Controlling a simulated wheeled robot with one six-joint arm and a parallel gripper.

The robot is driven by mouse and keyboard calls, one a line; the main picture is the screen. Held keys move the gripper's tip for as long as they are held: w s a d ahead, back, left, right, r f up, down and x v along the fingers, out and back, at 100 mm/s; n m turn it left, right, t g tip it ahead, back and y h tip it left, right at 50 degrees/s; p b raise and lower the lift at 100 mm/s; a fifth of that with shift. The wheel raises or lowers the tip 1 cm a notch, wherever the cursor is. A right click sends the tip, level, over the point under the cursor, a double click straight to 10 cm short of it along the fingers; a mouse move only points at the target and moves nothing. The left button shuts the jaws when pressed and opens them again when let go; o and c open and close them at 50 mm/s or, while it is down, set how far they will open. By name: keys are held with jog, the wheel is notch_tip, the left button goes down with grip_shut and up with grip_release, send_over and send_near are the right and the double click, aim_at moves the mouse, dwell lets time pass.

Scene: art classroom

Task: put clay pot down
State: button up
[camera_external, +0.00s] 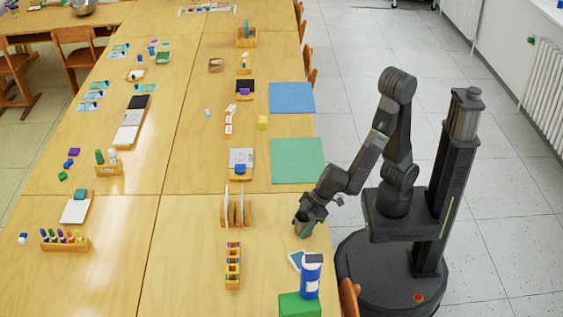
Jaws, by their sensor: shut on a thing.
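My gripper (305,220) points down over the right edge part of the wooden table, in front of my base. It is shut on a small dull greenish-brown thing, taken as the clay pot (301,230), at its fingertips. The fingers hide much of the pot, and its shape is hard to make out. It is low over the table top (280,215); I cannot tell whether it touches the wood.
A green mat (297,160) and a blue mat (292,97) lie bare farther back.

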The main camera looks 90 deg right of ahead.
jog(key=shift+f, duration=0.1)
jog(key=shift+f, duration=0.15)
jog(key=o, duration=1.1)
jog(key=shift+c, duration=0.2)
jog(key=shift+r, duration=0.3)
jog(key=p+v, duration=0.4)
jog(key=v, duration=0.8)
jog(key=shift+p, duration=0.35)
jog(key=shift+w+f, duration=0.1)
